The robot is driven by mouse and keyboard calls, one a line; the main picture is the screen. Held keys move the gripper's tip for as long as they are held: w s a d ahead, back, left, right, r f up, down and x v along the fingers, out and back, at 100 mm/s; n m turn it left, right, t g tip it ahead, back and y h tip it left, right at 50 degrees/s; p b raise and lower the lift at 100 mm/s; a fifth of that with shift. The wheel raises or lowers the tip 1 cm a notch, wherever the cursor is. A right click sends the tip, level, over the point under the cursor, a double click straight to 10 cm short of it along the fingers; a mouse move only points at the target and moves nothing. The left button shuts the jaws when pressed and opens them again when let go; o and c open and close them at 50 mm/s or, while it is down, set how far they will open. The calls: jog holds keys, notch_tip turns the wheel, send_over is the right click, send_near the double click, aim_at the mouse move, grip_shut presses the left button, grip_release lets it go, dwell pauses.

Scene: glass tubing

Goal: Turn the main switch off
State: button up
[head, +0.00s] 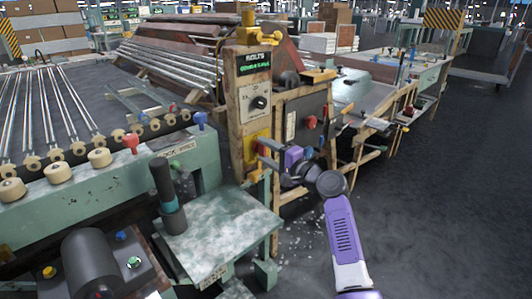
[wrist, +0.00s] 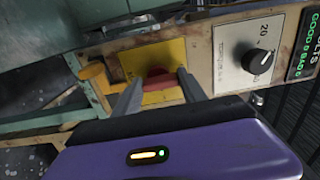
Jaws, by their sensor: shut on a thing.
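The main switch is a red handle (wrist: 157,78) on a yellow plate (wrist: 172,50), fixed to a worn wooden post. In the head view the yellow plate (head: 250,150) sits low on the post, with the switch largely behind my fingers. My gripper (wrist: 160,80) reaches the plate with one finger on each side of the red handle and is shut on it. In the head view my gripper (head: 264,153) comes in from the right, its purple body beside the post. The handle looks roughly crosswise between the fingers; its on or off position cannot be told.
A black dial (wrist: 257,62) on a white panel and a green-lettered display (head: 256,61) share the post. A green bench plate (head: 225,232) stands below left. A dark cabinet door (head: 305,118) is just right of the post. Open floor (head: 440,210) lies at the right.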

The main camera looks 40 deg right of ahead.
jog(key=shift+f, duration=0.1)
jog(key=o, duration=1.4)
jog(key=shift+c, duration=0.2)
jog(key=shift+s, duration=0.1)
jog(key=s+p, duration=0.1)
jog(key=s, duration=0.6)
jog(key=shift+s, duration=0.35)
jog(key=shift+d, duration=0.1)
